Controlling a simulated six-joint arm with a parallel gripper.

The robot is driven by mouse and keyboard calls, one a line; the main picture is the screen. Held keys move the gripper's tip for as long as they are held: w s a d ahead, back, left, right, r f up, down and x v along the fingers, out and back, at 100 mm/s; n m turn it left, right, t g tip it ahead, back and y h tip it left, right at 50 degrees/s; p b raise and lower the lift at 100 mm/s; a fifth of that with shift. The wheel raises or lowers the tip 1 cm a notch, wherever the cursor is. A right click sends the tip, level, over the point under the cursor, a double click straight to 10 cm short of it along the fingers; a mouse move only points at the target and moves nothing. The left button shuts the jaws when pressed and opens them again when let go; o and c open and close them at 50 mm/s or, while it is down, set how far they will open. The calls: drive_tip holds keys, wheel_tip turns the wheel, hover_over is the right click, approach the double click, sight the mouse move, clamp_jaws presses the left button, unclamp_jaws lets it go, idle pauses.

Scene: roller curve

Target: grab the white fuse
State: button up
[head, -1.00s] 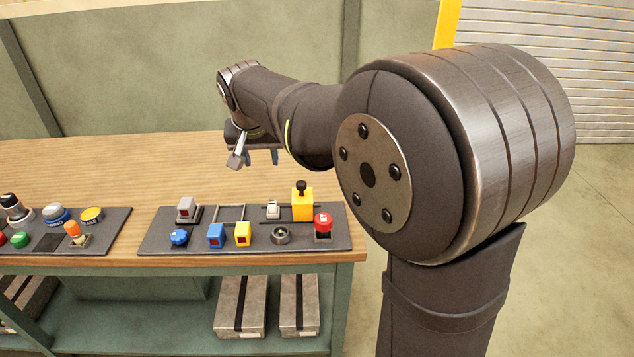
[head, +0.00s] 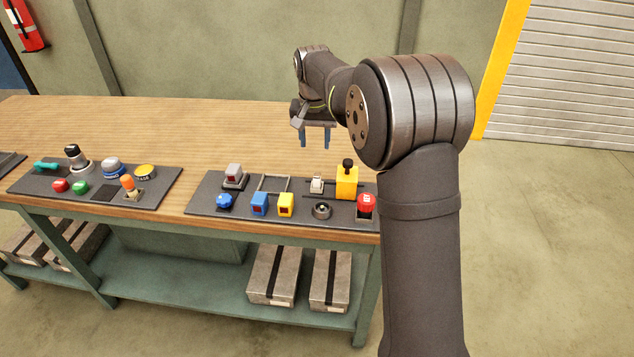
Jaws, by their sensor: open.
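A small white block (head: 317,184), which looks like the white fuse, sits upright on the right dark panel (head: 240,209) on the bench. It is just left of a yellow block with a black knob (head: 347,182). My gripper (head: 314,143) is open and empty above the bench, behind the white block in the picture. Its two bluish fingers point down, apart from each other and clear of everything. Nothing hides the white block, but it is too small to make out detail.
Near the white block are a red button (head: 366,205), a round grey socket (head: 321,211), a yellow block (head: 286,204), a blue block (head: 260,204) and a grey frame (head: 273,184). Another panel (head: 60,190) with several controls lies left. The wooden bench top (head: 220,130) behind is clear.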

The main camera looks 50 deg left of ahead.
hover_over(317, 174)
drive_tip(key=f, duration=0.8)
drive_tip(key=shift+s+d+f, duration=0.1)
drive_tip(key=shift+s+f, duration=0.05)
drive_tip(key=shift+s, duration=0.2)
drive_tip(key=shift+w+f, duration=0.15)
drive_tip(key=shift+f, duration=1.2)
drive_tip(key=shift+w+f, duration=0.15)
drive_tip(key=shift+f, duration=1.15)
clamp_jaws()
